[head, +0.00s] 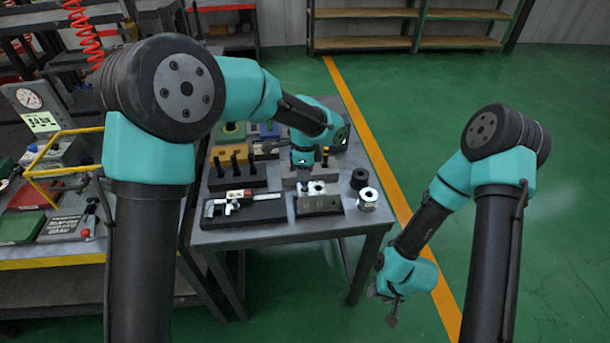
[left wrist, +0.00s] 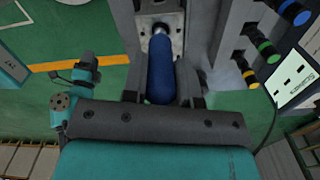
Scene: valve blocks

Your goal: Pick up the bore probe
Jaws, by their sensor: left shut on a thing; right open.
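The bore probe, with a blue rounded handle (left wrist: 160,75) and a bright metal end, sits between my left gripper's fingers in the left wrist view. My left gripper (left wrist: 160,82) is shut on that handle. The metal end points toward a grey metal block with a round hole; I cannot tell whether it touches or enters it. In the head view my left gripper (head: 303,168) is low over the table, just behind the metal valve block (head: 318,203), and its wrist mostly hides the probe. My right gripper (head: 388,298) is open and empty, hanging over the floor right of the table.
A rack with several black-handled tools (head: 235,178) stands left of my left gripper. A caliper on a dark base (head: 243,210) lies at the table's front left. A metal ring (head: 368,199) and a black ring (head: 359,178) stand at the right edge. Open floor lies to the right.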

